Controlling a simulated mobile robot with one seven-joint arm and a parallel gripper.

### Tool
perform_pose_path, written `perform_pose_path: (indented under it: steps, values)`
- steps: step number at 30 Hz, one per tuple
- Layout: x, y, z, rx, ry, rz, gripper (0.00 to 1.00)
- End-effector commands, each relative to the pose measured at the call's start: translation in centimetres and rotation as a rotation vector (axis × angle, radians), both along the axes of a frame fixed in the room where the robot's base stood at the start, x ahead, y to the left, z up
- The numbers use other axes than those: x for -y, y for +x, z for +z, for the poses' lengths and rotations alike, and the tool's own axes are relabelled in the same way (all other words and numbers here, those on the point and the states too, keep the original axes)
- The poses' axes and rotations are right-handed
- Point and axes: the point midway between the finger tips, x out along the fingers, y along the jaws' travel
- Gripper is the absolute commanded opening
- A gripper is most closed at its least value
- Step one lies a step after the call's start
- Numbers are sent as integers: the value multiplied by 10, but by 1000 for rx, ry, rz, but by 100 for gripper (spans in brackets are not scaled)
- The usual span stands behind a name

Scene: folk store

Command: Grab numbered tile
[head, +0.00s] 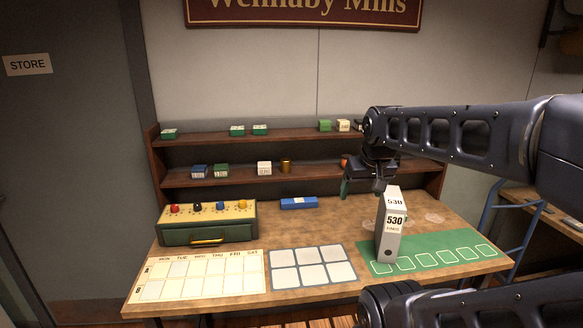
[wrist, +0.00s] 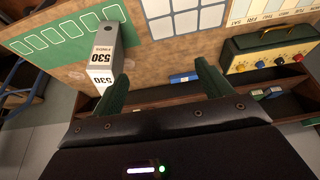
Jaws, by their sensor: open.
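The only thing with a readable number is an upright grey-white block (head: 391,240) marked 530, standing at the left end of the green mat (head: 478,265). It also shows in the wrist view (wrist: 108,48), at the upper left. I cannot tell whether it is the numbered tile. My gripper (head: 363,187) is open and empty, above the table near the shelf, just behind and left of the block's top.
A blue box (head: 298,203) lies at the table's back. A green-yellow drawer box with coloured knobs (head: 208,222) stands left. A weekday chart (head: 200,278) and a blank-cell grid (head: 312,268) lie in front. Several small boxes stand on the shelves (head: 240,175) behind.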

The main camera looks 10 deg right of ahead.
Motion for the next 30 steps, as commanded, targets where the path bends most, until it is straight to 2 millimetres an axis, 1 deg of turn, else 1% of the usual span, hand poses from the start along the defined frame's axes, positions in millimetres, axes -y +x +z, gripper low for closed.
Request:
perform_pose_path:
  steps: [6,8,11,14,15,16,23,26,30]
  values:
    - [0,0,0,0,0,0,78]
    - [0,0,3,1,0,0,78]
    - [0,1,17,3,0,-1,78]
    - [0,1,41,5,0,-1,78]
    - [0,1,52,5,0,0,78]
    - [1,3,55,-1,-5,5,78]
    - [15,31,67,-36,-83,91,78]
    - [23,47,75,-55,-122,140,78]
    - [39,77,86,-94,-191,228,78]
